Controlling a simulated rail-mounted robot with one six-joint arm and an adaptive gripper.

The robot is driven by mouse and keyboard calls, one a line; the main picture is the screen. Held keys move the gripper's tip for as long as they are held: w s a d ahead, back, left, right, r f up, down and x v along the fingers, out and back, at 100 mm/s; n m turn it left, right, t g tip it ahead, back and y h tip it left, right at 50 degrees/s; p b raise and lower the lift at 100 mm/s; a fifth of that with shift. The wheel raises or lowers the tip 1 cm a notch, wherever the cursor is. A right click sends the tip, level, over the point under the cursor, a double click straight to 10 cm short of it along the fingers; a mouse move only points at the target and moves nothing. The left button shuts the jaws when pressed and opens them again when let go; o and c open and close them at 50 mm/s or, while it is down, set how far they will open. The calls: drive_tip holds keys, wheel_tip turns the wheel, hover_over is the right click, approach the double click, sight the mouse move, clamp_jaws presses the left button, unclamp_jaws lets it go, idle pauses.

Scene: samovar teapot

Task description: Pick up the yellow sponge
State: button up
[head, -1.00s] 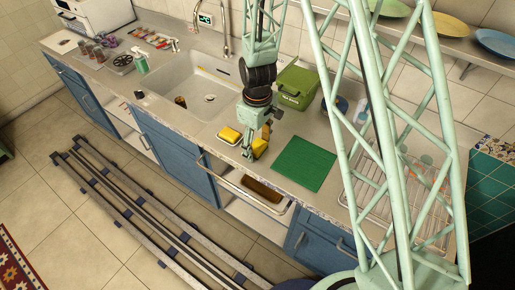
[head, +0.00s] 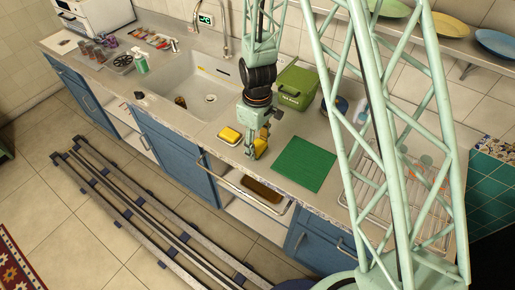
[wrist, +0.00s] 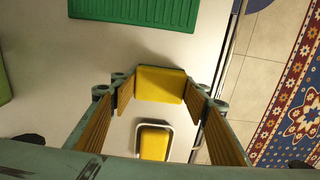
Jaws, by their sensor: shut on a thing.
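The yellow sponge (wrist: 160,84) is between the fingertips of my gripper (wrist: 158,92) in the wrist view, with a finger pad at each side. My gripper is shut on it. In the head view the sponge (head: 261,148) shows partly behind the fingers of my gripper (head: 256,147), at the counter just left of the green mat. Whether it touches the counter is hard to tell. A second yellow block (head: 230,135) sits in a small holder left of my gripper; it also shows in the wrist view (wrist: 154,143).
A flat green mat (head: 304,163) lies right of my gripper. A green bin (head: 296,88) stands behind, and the sink (head: 190,85) is to the left. A dish rack (head: 400,195) is at the right. Below the counter's front edge, a drawer (head: 250,185) stands open.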

sight(258, 145)
drive_tip(key=shift+r, duration=0.15)
drive_tip(key=shift+r, duration=1.7)
drive_tip(key=s+a+r, duration=0.1)
drive_tip(key=s+a, duration=0.3)
drive_tip(key=s, duration=1.1)
drive_tip(key=shift+s+a+r+b, duration=0.15)
drive_tip(key=shift+s+b, duration=0.05)
drive_tip(key=shift+b, duration=0.15)
drive_tip(key=shift+c, duration=0.2)
